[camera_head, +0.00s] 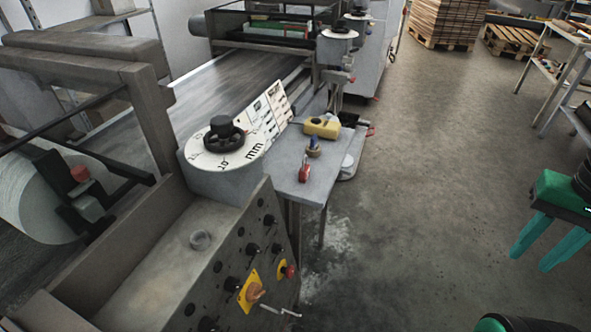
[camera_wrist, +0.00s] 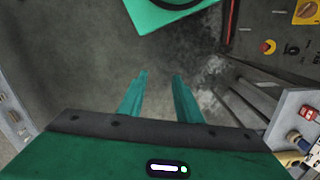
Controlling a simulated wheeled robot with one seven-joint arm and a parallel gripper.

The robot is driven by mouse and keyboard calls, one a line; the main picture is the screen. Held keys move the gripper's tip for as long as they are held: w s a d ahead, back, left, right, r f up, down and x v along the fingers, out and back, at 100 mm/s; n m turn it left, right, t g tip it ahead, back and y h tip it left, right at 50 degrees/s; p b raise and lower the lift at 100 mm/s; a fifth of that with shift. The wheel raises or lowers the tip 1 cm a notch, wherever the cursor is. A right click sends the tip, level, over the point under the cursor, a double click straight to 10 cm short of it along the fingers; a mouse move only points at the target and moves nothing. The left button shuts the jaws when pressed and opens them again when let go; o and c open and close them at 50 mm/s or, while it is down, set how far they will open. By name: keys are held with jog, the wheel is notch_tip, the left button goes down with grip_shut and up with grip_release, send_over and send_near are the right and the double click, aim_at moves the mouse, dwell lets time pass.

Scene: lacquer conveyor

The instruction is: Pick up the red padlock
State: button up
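The red padlock (camera_head: 304,173) rests near the front end of a small grey side table (camera_head: 312,190) beside the machine. In the wrist view, the padlock (camera_wrist: 308,113) shows near the right edge, on the table's pale top. My gripper (camera_head: 534,257) is at the right of the head view, well apart from the padlock and over the floor. Its two teal fingers are spread with nothing between them, as the wrist view (camera_wrist: 159,78) also shows.
A small blue-topped object (camera_head: 313,146) and a yellow box (camera_head: 322,127) stand behind the padlock. A control panel (camera_head: 245,270) with knobs lies left of the table. Bare floor (camera_head: 430,190) separates my gripper from the table. Wooden pallets (camera_head: 515,42) are at the back.

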jog(key=shift+s+d, duration=0.1)
jog(key=shift+d, duration=0.1)
jog(key=o, duration=0.5)
jog(key=shift+s+r, duration=0.1)
jog(key=shift+s, duration=0.15)
jog(key=shift+o, duration=0.5)
jog(key=shift+s+a+r, duration=0.1)
jog(key=n+t+y, duration=0.5)
jog(key=n+y, duration=0.7)
jog(key=n, duration=0.8)
send_near(308, 170)
jog(key=f, duration=0.1)
jog(key=shift+y, duration=0.3)
jog(key=shift+x, duration=5.45)
